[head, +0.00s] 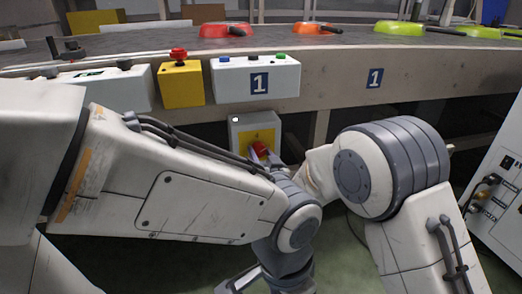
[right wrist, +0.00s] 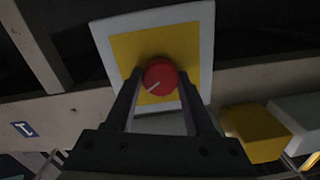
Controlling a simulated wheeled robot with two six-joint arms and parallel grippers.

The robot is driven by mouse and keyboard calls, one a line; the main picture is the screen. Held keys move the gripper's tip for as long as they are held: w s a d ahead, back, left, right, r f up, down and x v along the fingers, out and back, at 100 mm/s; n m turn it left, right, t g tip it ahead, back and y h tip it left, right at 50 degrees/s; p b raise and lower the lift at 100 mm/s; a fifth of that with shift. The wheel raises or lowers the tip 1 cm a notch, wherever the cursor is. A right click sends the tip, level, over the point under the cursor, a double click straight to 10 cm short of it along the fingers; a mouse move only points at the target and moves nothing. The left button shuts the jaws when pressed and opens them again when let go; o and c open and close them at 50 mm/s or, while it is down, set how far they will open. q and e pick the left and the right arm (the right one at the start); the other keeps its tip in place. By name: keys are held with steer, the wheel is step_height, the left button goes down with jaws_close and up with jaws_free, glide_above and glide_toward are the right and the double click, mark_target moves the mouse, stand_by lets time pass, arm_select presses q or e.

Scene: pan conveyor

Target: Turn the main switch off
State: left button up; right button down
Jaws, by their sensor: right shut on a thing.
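The main switch is a red round knob (head: 260,148) on a yellow plate (head: 244,136) on a grey-white box (head: 240,120) under the conveyor's edge. In the right wrist view the red knob (right wrist: 160,76) carries a white mark slanting toward the lower left. My right gripper (head: 266,155) reaches the switch from below right. In the right wrist view its two fingers (right wrist: 160,90) stand on both sides of the knob and are shut on it. The left arm crosses the head view in front; its gripper end is low in the picture, and its jaws cannot be made out.
Above the switch are a white button box (head: 255,76) marked 1 and a yellow box (head: 181,84) with a red button. Colored pans, one red (head: 222,31), sit on the conveyor (head: 150,42). A white cabinet (head: 500,190) stands at the right.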

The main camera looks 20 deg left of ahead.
steer(key=n+p, duration=0.2)
steer(key=n, duration=0.3)
steer(key=shift+r, duration=0.1)
steer(key=n+p, duration=0.2)
steer(key=n, duration=0.4)
steer(key=shift+h, duration=0.3)
stand_by(0.3)
steer(key=shift+c, duration=1.3)
jaws_free()
steer(key=p+v, duration=0.4)
steer(key=v, duration=0.6)
steer(key=shift+s, duration=0.25)
